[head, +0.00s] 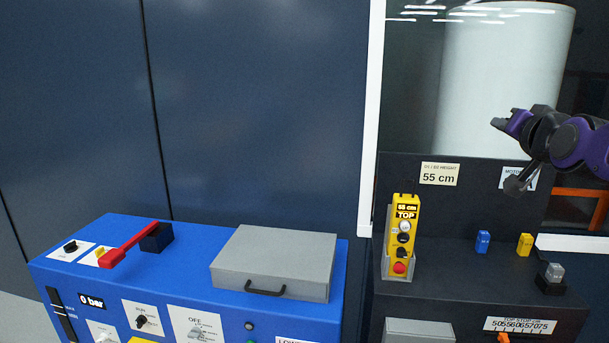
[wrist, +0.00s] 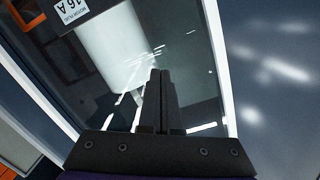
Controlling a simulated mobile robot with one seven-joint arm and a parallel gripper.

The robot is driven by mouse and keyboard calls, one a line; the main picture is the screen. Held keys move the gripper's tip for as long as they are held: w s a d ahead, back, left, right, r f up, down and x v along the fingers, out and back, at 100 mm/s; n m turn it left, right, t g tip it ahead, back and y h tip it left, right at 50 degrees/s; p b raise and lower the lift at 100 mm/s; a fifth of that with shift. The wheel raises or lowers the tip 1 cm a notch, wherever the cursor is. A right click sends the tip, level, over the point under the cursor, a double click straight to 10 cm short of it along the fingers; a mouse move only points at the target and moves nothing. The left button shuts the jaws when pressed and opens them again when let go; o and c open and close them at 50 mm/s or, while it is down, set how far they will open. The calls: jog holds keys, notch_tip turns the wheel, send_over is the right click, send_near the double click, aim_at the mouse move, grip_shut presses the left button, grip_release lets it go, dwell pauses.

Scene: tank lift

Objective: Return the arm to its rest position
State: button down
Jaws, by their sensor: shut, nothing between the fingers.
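My arm, purple and black, enters the head view from the right edge, raised in front of the window. My gripper (head: 499,123) points left, well above the dark console and apart from everything. In the wrist view my gripper (wrist: 160,72) has its two black fingers together with nothing between them. The rest of my arm is cut off by the right edge of the head view.
A blue console (head: 200,250) with a red lever (head: 130,245) and grey lidded box (head: 275,262) stands left. A dark console (head: 455,290) holds a yellow pendant (head: 403,235). A white window post (head: 373,110) and white tank (head: 500,80) are behind. Air around my gripper is clear.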

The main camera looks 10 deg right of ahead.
jog(key=s+a+f+n+g+y, duration=0.3)
jog(key=s+a+f, duration=0.25)
jog(key=a, duration=0.45)
jog(key=s+a+f+n+g+y, duration=0.2)
jog(key=s+a+f, duration=0.3)
jog(key=a, duration=0.4)
jog(key=s+a+f+n+g, duration=0.3)
jog(key=s+a+f+g, duration=0.2)
jog(key=s+a+f, duration=0.3)
notch_tip(320, 180, down, 3)
jog(key=shift+s+f+n+g+p, duration=0.1)
jog(key=shift+s+n+g+p, duration=0.25)
jog(key=shift+s, duration=0.75)
jog(key=shift+w, duration=0.1)
